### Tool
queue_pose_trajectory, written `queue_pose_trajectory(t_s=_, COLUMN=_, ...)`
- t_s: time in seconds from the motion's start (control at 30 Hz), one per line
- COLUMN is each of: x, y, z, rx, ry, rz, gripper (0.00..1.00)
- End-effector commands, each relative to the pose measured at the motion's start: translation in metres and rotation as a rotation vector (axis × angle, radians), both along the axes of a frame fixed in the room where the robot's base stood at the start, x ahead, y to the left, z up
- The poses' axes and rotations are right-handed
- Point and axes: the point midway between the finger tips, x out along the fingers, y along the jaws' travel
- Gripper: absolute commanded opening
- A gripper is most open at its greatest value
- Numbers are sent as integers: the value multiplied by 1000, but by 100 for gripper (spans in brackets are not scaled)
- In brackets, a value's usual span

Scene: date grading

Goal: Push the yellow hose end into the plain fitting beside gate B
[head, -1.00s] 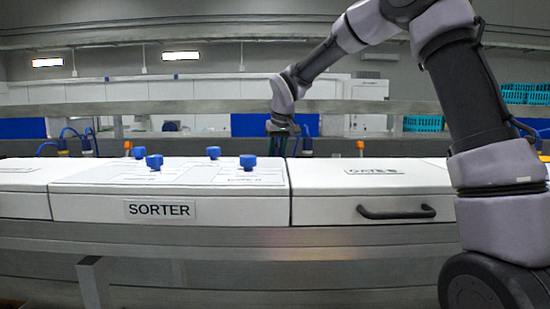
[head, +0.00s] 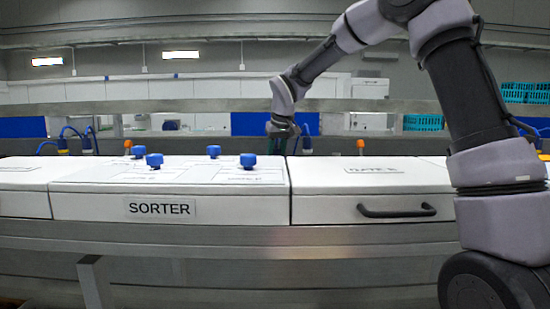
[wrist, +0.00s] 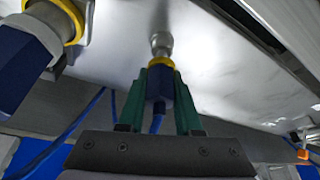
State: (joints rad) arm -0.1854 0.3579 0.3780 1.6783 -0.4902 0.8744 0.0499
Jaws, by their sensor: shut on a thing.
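My gripper (wrist: 160,68) has green fingers shut on the blue body of the yellow-ringed hose end (wrist: 158,85) in the wrist view. The blue hose trails down between the fingers. A plain metal fitting (wrist: 161,41) stands straight ahead on the pale panel, in line with the yellow ring.
Another blue connector with a yellow ring (wrist: 28,62) is close on the left in the wrist view. An orange-topped part (wrist: 303,153) is at the right. In the head view, the SORTER housing (head: 160,209) with blue knobs stands in front of my gripper.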

Motion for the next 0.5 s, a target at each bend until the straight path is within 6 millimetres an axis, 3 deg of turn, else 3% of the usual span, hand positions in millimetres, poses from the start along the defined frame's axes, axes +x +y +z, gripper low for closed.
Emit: queue_pose_trajectory(t_s=0.5, x=0, y=0, z=-8, rx=0, ry=1, rz=-1, gripper=0)
